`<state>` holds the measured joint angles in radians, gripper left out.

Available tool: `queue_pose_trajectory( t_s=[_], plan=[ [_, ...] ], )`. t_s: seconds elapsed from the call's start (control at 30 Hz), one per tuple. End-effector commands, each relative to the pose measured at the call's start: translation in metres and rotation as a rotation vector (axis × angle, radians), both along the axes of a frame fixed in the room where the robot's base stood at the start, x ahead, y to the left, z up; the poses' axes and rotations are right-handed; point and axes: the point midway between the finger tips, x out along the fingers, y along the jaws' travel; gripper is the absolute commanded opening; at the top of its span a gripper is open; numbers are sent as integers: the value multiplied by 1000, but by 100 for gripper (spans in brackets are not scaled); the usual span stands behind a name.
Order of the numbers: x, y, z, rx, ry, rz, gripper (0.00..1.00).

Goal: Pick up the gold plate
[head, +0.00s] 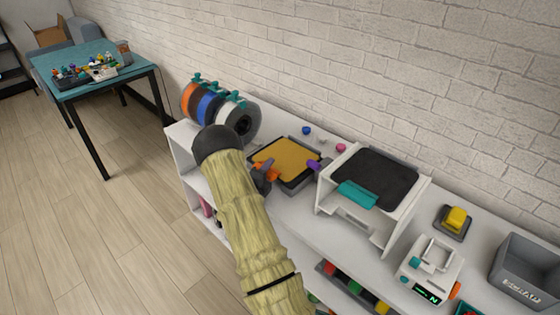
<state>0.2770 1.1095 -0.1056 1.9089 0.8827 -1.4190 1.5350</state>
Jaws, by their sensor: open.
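The gold plate (287,157) lies flat on a dark grey holder (296,186) on top of the white shelf unit. An orange piece (266,172) is at its left front edge and a purple piece (313,166) at its right. My gripper (264,181) is a small dark shape at the plate's left front edge, partly hidden behind my sleeved arm. It is open, and the plate still rests on the holder. I cannot tell whether the fingers touch the plate.
Spools (208,106) stand left of the plate. A white box-shaped stand (404,221) with a dark top stands close on its right. Small coloured knobs (306,130) lie behind it, near the brick wall. A grey bin (527,272) is at far right.

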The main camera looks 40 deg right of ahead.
Motion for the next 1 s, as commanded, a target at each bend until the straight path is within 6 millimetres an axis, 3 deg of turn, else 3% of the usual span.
queue_pose_trajectory(
  t_s=[0.53, 0.77, 1.0],
  plan=[
    [0, -1, 0, 1, 0, 0, 44],
    [0, -1, 0, 1, 0, 0, 0],
    [0, -1, 0, -1, 0, 0, 0]
  ],
)
